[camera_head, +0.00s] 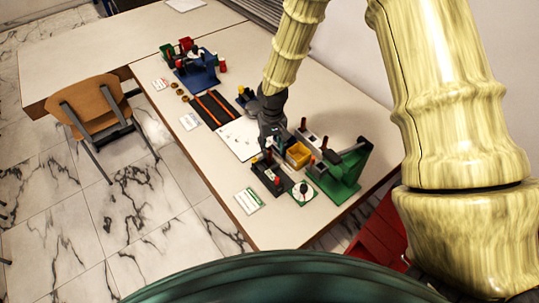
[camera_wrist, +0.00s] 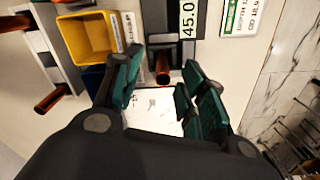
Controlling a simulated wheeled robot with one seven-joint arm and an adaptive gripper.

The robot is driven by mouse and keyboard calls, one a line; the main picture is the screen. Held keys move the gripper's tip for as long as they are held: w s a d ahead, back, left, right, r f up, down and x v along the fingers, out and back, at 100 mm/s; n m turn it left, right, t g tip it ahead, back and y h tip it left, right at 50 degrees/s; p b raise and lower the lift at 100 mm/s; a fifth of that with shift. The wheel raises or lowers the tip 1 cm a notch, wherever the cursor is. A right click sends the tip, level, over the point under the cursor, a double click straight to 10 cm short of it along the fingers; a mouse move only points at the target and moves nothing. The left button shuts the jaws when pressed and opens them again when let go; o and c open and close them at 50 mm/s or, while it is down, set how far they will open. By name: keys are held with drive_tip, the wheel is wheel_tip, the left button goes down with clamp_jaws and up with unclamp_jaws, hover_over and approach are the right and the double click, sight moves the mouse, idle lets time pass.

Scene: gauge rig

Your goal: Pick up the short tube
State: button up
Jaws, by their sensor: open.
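My gripper (camera_wrist: 161,82) is open in the wrist view, with its green-padded fingers apart. A brown-red tube (camera_wrist: 163,67) shows between the fingertips, standing in a dark block (camera_wrist: 158,20) beside a "45.0" label. Nothing is seen held; whether either finger touches the tube I cannot tell. Two more brown-red tubes, one lower left (camera_wrist: 50,98) and one at the upper left edge (camera_wrist: 14,23), stand at a grey rack. I cannot tell by sight which tube is the short one. In the head view my gripper (camera_head: 271,131) is above the rig, its fingertips partly hidden.
A yellow bin (camera_wrist: 88,38) stands left of my gripper, and also shows in the head view (camera_head: 297,154). A green stand (camera_head: 344,170) is to its right. A label card (camera_head: 249,200) lies near the table's edge. Blue and green fixtures (camera_head: 197,70) stand farther back.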

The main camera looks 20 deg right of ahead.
sight(270, 149)
drive_tip(key=shift+w+a+f+p, duration=0.15)
drive_tip(key=shift+w+f+p, duration=0.05)
drive_tip(key=shift+f+p, duration=0.4)
drive_tip(key=shift+w+a+f+p, duration=0.15)
drive_tip(key=shift+f+p, duration=0.25)
drive_tip(key=shift+f, duration=0.3)
drive_tip(key=shift+f+p, duration=0.45)
drive_tip(key=shift+f, duration=0.85)
clamp_jaws()
